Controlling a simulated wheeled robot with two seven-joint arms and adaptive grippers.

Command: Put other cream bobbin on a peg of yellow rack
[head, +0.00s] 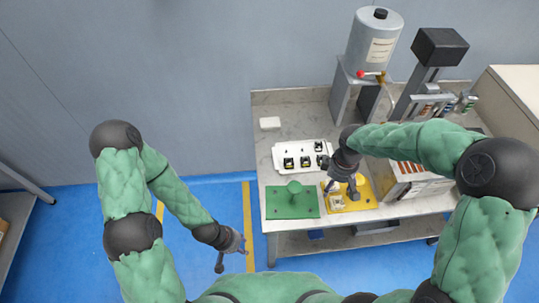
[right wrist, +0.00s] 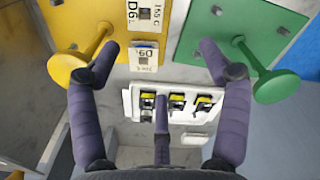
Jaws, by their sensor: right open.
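The yellow rack (head: 365,203) lies on the table's front part, with a round-headed peg; the rack (right wrist: 62,20) and peg (right wrist: 90,72) show at upper left in the right wrist view. I cannot tell whether any is a cream bobbin. My right gripper (head: 332,187) is over the rack's left side, its fingers (right wrist: 160,90) spread with nothing between them. My left gripper (head: 232,258) hangs off the table, left of it; its fingers are too small to judge.
A green rack (head: 280,208) with a round-headed peg (right wrist: 278,87) lies left of the yellow one. Behind them a white tray (head: 283,148) holds several dark pieces with yellow parts. A grey cylinder machine (head: 375,40) and a drawer box (head: 410,188) stand back and right.

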